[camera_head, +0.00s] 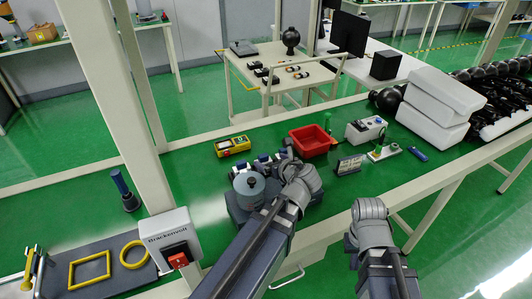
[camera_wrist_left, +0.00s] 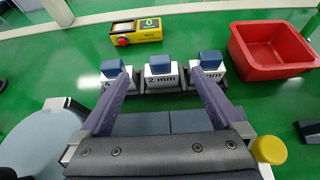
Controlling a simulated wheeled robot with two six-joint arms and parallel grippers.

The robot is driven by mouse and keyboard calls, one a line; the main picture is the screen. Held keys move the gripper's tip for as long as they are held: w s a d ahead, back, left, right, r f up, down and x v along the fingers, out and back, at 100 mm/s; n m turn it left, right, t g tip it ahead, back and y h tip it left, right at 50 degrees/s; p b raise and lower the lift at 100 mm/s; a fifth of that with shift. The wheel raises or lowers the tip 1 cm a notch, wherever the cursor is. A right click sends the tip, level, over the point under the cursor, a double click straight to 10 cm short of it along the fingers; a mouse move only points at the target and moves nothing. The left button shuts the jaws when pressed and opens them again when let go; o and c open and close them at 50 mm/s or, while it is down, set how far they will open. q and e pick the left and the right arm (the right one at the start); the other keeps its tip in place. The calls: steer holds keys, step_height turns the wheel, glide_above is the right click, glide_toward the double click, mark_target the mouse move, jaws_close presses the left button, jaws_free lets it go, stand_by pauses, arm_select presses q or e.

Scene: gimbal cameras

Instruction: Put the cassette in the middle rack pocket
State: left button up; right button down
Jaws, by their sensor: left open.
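Three white blocks with blue tops stand side by side on dark bases in the left wrist view: a left one (camera_wrist_left: 112,75), a middle one (camera_wrist_left: 161,78) marked "2 mm", and a right one (camera_wrist_left: 211,68). I cannot tell which part is the cassette and which is the rack pocket. In the head view they show as a small row (camera_head: 262,163), partly behind my left arm. My left gripper (camera_wrist_left: 162,72) is open, its fingertips appearing over the left and right blocks with nothing visibly gripped. My right arm shows at the lower right, but its fingers do not.
A round grey disc (camera_head: 249,184) stands just left of my left arm. A yellow device (camera_head: 232,146) and a red bin (camera_head: 312,140) lie behind the row. A white box (camera_head: 366,129) is further right. A post rises at the left; green tabletop is clear around the yellow device.

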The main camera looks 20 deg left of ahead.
arm_select(q)
steer(key=p+v, duration=0.1)
steer(key=v, duration=0.3)
steer(key=shift+s+d+r, duration=0.15)
steer(key=shift+d, duration=0.05)
stand_by(0.4)
